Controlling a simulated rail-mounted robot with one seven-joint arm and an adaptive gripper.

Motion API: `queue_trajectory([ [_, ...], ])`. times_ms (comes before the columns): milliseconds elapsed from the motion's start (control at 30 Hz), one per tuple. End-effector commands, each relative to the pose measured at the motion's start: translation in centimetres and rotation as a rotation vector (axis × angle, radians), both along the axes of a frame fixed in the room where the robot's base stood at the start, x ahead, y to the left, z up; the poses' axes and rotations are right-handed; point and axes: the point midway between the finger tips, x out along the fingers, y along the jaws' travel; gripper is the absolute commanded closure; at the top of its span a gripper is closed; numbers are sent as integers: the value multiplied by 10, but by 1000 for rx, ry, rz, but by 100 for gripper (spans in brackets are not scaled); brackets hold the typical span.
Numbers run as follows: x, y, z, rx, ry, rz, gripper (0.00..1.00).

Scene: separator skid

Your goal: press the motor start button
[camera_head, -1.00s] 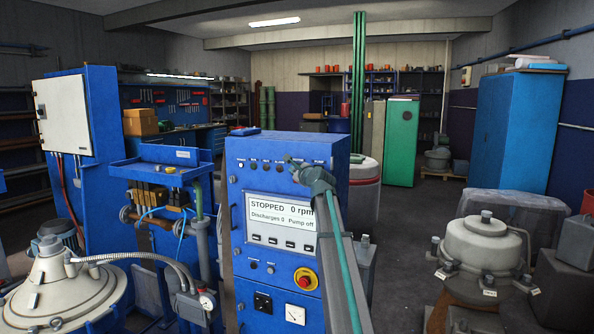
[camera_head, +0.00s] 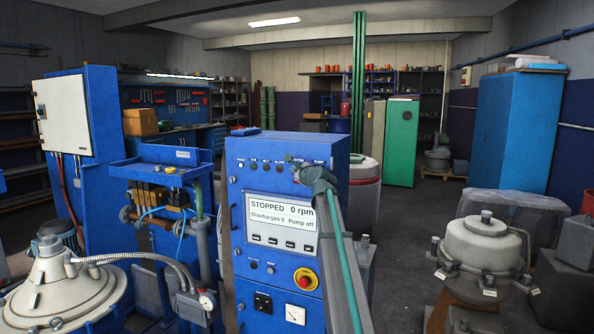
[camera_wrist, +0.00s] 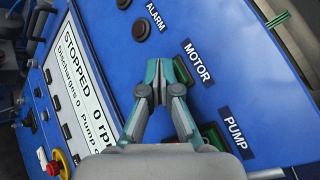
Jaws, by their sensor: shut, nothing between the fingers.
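The MOTOR label (camera_wrist: 197,62) is on the blue control panel in the wrist view. The motor button (camera_wrist: 184,70) beside it is mostly hidden behind my fingertips. My gripper (camera_wrist: 166,66) is shut and empty, its tips over that button; I cannot tell whether they touch it. In the head view my gripper (camera_head: 293,161) is at the upper right of the control cabinet (camera_head: 262,150) and covers the button there. The display (camera_head: 282,221) reads STOPPED, 0 rpm, Pump off.
The green pump button (camera_wrist: 212,135) is partly hidden beside my gripper, by the PUMP label (camera_wrist: 237,132). The dark alarm light (camera_wrist: 141,29) is at the other side. A red emergency stop (camera_head: 306,279) sits low on the cabinet. A separator (camera_head: 484,242) stands at the right.

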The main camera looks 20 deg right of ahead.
Motion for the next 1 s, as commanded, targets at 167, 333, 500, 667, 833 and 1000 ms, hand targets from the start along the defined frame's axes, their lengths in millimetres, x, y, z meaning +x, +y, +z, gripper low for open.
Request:
queue_trajectory([
  [167, 0, 0, 0, 0, 0, 0, 100],
  [333, 0, 0, 0, 0, 0, 0, 100],
  [500, 1, -2, 0, -1, 0, 0, 100],
  [667, 2, -3, 0, -1, 0, 0, 100],
  [833, 4, -4, 0, -1, 0, 0, 100],
  [1000, 5, -6, 0, -1, 0, 0, 100],
])
